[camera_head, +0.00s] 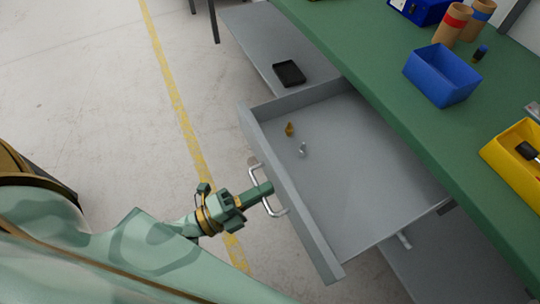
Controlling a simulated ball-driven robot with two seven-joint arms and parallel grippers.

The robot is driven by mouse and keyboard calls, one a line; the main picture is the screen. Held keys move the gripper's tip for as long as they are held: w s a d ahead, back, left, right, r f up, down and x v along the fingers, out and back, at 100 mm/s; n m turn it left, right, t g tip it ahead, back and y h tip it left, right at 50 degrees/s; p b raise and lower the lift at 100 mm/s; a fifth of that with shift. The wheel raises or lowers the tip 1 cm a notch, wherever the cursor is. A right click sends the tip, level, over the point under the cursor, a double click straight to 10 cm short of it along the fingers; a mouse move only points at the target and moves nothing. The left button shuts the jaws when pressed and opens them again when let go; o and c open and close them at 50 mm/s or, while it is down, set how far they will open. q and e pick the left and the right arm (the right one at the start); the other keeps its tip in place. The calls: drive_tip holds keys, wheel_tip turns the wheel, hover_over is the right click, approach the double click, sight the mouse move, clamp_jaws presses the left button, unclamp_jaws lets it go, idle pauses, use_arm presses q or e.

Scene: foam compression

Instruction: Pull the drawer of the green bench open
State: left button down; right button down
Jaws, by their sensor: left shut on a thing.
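The green bench (375,65) runs from the top middle to the right. Its grey drawer (355,180) stands pulled out from under the bench top, with its inside in view. The drawer front carries a silver bar handle (277,211). My left gripper (264,188) is shut on the handle, near its middle. Inside the drawer lie a small yellow-brown piece (290,129) and a small silver piece (302,149). My right gripper is not in view.
A black tray (289,73) lies on the grey lower shelf (255,35). The floor left of the drawer is clear, with a yellow line (175,95).

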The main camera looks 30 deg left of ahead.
use_arm(q)
drive_tip(key=shift+f, duration=0.1)
drive_tip(key=c, duration=1.6)
unclamp_jaws()
drive_tip(key=v, duration=1.6)
drive_tip(key=shift+s+a, duration=0.15)
